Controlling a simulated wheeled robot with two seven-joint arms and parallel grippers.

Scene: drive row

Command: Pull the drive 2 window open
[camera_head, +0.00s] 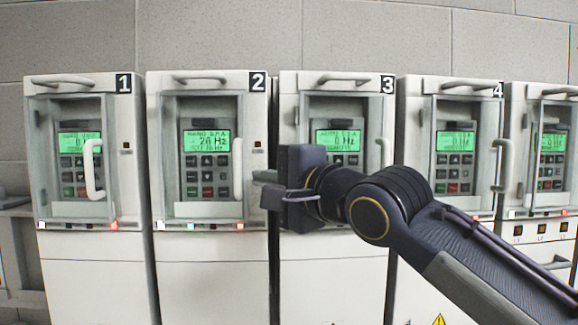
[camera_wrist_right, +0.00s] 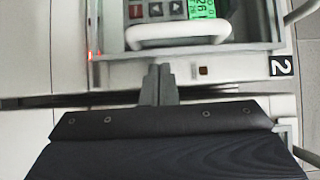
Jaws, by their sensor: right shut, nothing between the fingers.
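The drive 2 cabinet (camera_head: 210,280) is a pale box with a black number 2 label. Its window (camera_head: 170,150) looks closed over a keypad and a lit green display. The upright white window handle (camera_head: 238,168) is on the window's right side. It also shows in the right wrist view as a white bar (camera_wrist_right: 180,42). My right gripper (camera_head: 260,176) is just right of that handle, at the cabinet's right edge. In the right wrist view its fingertips (camera_wrist_right: 158,72) are together and empty, apart from the handle. My left gripper is not in view.
Similar cabinets stand in a row: drive 1 (camera_head: 90,275) to the left, drive 3 (camera_head: 330,280) and drive 4 (camera_head: 425,130) to the right. Drive 3 is partly hidden behind my right arm. Handles stick out from the cabinet fronts. Narrow gaps separate the cabinets.

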